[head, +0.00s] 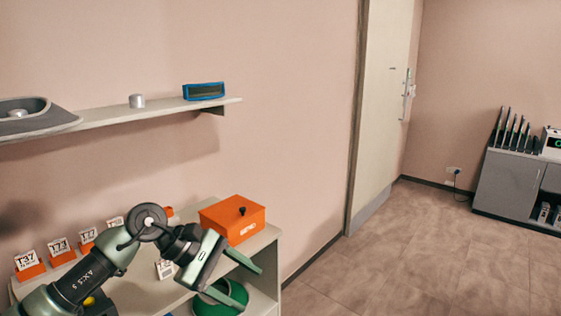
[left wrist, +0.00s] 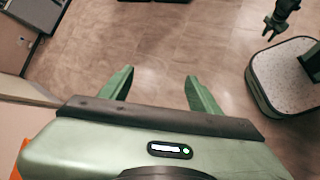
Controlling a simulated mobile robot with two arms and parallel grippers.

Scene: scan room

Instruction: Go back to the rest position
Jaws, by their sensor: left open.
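My left gripper (head: 252,288) is open and empty in the head view, beside the right end of a low shelf unit. A green round object (head: 222,300) shows behind and below the fingers. In the left wrist view my left gripper (left wrist: 160,74) has its two green fingers spread, with only floor between them. My right gripper (left wrist: 276,28) shows small and dark at the upper right of that view; its jaw state is unclear.
Orange holders with white number cards (head: 30,265) stand along the low shelf unit (head: 145,290). A wall shelf (head: 160,109) above carries a blue-framed item (head: 203,91) and a small grey cylinder (head: 137,101). The floor (head: 400,260) toward the door and grey cabinet (head: 508,185) is clear.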

